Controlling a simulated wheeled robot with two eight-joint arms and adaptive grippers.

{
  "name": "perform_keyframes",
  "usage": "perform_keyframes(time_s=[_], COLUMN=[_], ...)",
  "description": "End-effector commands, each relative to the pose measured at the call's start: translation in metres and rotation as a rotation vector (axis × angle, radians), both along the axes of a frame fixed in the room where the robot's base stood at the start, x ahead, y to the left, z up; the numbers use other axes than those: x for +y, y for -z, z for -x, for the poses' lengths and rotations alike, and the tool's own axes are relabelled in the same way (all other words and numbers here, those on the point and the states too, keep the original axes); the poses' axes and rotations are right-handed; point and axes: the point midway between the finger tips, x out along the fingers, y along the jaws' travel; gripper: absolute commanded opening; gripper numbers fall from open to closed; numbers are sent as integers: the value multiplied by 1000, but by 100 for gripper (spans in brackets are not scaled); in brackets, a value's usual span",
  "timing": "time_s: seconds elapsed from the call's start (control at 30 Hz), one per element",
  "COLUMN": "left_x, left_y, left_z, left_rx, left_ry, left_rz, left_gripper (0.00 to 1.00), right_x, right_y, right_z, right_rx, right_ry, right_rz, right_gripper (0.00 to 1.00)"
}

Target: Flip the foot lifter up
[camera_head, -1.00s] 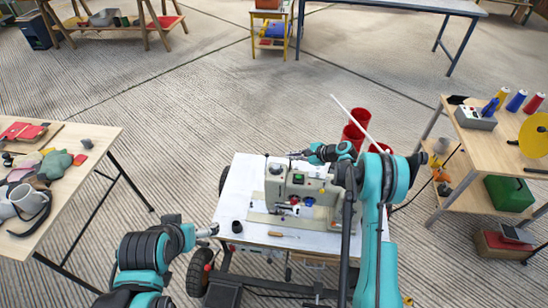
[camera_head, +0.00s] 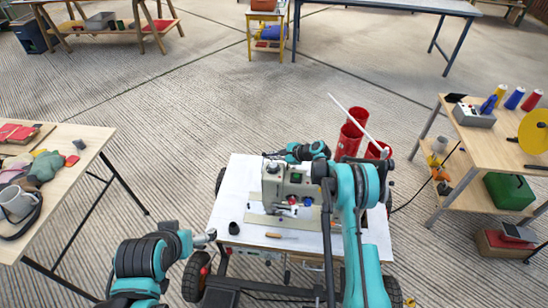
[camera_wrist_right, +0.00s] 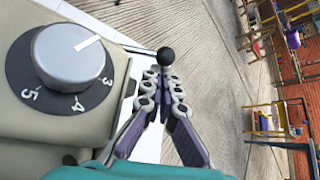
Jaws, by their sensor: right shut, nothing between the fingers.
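A beige sewing machine (camera_head: 272,182) stands on a white-topped wheeled table (camera_head: 232,212). The foot lifter appears in the right wrist view as a thin metal rod with a black ball knob (camera_wrist_right: 166,56), reaching out from behind the machine. My right gripper (camera_head: 270,155) is behind the machine. In the right wrist view my right gripper (camera_wrist_right: 163,76) is shut and empty, its tips just below the knob; I cannot tell whether they touch it. My left gripper (camera_head: 207,237) is by the table's front left edge, too small to tell whether open.
A numbered dial (camera_wrist_right: 72,56) on the machine is close to my right gripper. A black spool (camera_head: 234,228) and a screwdriver (camera_head: 280,236) lie on the white top. Side tables are left (camera_head: 60,190) and right (camera_head: 490,150).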

Motion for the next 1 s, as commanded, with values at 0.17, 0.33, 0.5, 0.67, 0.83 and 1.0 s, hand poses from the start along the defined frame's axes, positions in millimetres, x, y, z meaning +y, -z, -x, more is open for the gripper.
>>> perform_keyframes(time_s=[0.17, 0.33, 0.5, 0.67, 0.83, 1.0], left_x=[0, 0, 0, 0, 0, 0], left_y=[0, 0, -1, -1, -1, -2], left_z=[0, 0, 0, 0, 0, 0], left_rx=[0, 0, 0, 0, 0, 0], left_ry=[0, 0, 0, 0, 0, 0], left_rz=[0, 0, 0, 0, 0, 0], left_gripper=[100, 100, 100, 100, 100, 100], right_x=[0, 0, 0, 0, 1, 1], right_y=[0, -1, -4, -6, -7, -11], right_z=[0, 1, 2, 2, 3, 5], right_rx=[0, 0, 0, 0, 0, 0], right_ry=[0, 0, 0, 0, 0, 0], right_rz=[0, 0, 0, 0, 0, -1], right_gripper=[0, 0, 0, 0, 0, 0])
